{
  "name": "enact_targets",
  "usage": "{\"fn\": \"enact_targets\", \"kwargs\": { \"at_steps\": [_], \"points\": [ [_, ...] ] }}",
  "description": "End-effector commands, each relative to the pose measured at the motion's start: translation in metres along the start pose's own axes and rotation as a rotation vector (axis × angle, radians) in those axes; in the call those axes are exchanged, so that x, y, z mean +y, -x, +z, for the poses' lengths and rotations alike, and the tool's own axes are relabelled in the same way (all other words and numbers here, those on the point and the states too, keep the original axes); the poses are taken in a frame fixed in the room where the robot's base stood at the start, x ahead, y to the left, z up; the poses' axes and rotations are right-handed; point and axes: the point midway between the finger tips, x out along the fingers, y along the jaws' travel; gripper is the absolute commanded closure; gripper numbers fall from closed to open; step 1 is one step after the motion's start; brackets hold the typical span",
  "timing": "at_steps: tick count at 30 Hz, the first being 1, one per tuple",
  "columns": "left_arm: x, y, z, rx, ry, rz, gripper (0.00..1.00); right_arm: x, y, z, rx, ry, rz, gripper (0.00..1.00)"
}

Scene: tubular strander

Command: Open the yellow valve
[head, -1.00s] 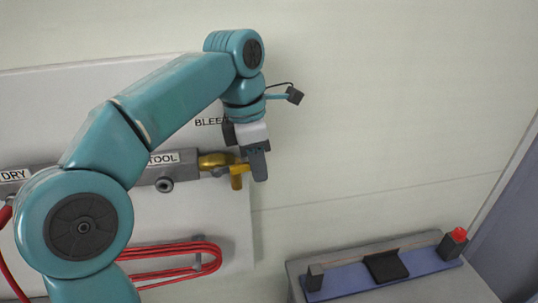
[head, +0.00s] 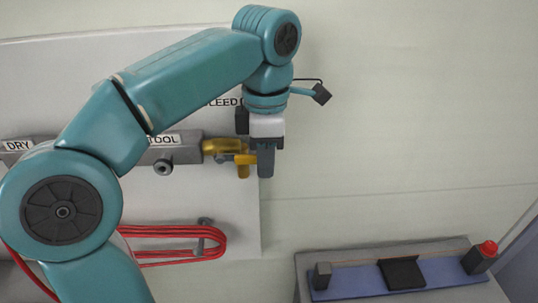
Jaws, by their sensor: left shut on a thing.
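The yellow valve (head: 221,146) sits at the right end of a grey pipe manifold on a pale wall panel, just right of the TOOL label. Its yellow handle (head: 243,168) hangs at the valve's right end, its lower part pointing down. My left gripper (head: 262,160) comes down from above at the valve's right end, with its dark fingers pointing down. It is shut on the yellow handle, and the fingers hide part of it. My right gripper is not in view.
A grey manifold (head: 190,153) carries DRY and TOOL labels; a BLEED label is partly hidden by my arm. Red hose (head: 175,232) hangs coiled on a hook below. A bench with a blue strip (head: 350,279) and a red button (head: 488,248) stands lower right. Wall right of the gripper is clear.

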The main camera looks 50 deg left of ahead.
Motion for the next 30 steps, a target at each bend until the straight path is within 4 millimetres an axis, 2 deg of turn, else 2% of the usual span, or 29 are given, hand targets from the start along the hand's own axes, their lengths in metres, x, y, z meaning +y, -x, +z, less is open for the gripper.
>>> {"fn": "enact_targets", "kwargs": {
  "at_steps": [6,7,9,19,30],
  "points": [
    [0.000,-0.001,0.000,0.002,-0.001,-0.003,1.00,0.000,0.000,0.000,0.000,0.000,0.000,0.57],
    [0.000,-0.001,0.000,0.002,-0.001,-0.003,0.82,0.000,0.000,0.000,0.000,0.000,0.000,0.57],
    [0.001,-0.001,0.001,0.002,-0.001,-0.003,0.64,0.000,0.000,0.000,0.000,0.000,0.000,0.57],
    [0.003,0.004,0.003,0.001,0.000,-0.001,0.64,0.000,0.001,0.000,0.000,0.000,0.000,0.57],
    [0.002,0.066,0.003,-0.001,0.000,0.000,0.64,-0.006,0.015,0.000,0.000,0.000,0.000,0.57]
  ]
}}
